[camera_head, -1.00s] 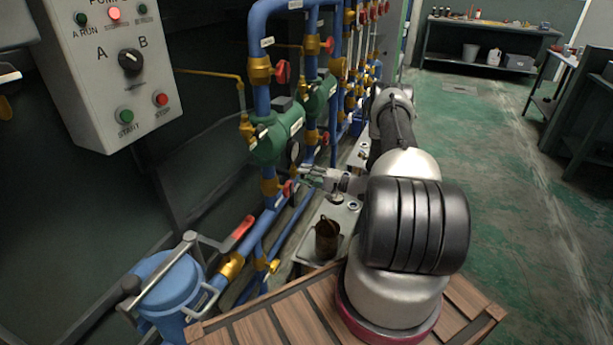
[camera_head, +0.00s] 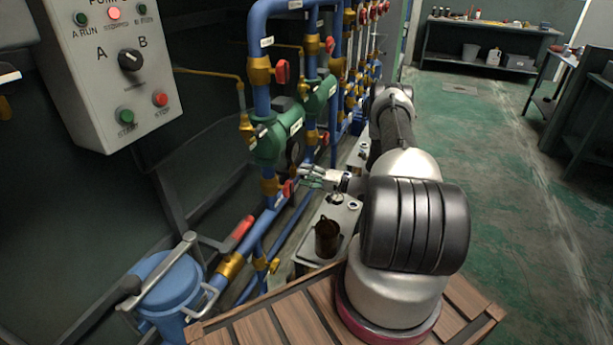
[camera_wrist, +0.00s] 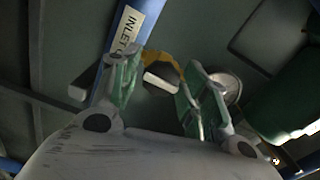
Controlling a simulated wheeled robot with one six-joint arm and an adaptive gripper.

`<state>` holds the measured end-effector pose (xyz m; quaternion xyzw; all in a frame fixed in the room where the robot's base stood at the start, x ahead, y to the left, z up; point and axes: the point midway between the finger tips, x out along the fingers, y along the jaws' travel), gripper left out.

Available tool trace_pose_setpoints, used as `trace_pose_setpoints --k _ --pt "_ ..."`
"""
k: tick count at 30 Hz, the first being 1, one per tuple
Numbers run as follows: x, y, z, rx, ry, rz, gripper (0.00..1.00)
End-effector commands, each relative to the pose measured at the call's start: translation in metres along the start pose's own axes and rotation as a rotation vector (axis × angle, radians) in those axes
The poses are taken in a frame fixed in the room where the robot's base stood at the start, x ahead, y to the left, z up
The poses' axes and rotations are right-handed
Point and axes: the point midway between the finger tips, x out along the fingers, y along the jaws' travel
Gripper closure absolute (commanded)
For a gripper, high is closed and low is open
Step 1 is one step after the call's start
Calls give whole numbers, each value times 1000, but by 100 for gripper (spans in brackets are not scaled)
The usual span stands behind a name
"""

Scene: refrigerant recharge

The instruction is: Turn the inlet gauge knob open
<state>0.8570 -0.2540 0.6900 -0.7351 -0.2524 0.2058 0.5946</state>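In the wrist view a small pale bar-shaped handle (camera_wrist: 158,81) on a dark round body sits at a brass fitting (camera_wrist: 165,60), beside the blue pipe (camera_wrist: 130,30) labelled INLET. It appears to be the inlet gauge knob. My gripper (camera_wrist: 158,90) has its green-padded fingers apart, one on each side of this handle, with gaps visible. Whether either finger touches it, I cannot tell. A round gauge (camera_wrist: 227,89) is partly hidden behind the right finger. In the head view my gripper (camera_head: 307,178) is at the pipework below the green pump body (camera_head: 275,140); the knob is not clear there.
A red valve handle (camera_head: 287,188) is close left of my gripper. Blue pipes stand close behind. The control panel (camera_head: 105,70) hangs at upper left. Open green floor (camera_head: 475,190) lies right.

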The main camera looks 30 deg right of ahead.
Motion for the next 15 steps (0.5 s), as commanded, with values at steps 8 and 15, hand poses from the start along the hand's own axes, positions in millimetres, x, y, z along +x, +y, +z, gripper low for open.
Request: trace_pose_setpoints --k 8,15 --pt "1 -1 -1 -1 1 -2 43" --pt "-18 -1 -2 0 3 -1 43"
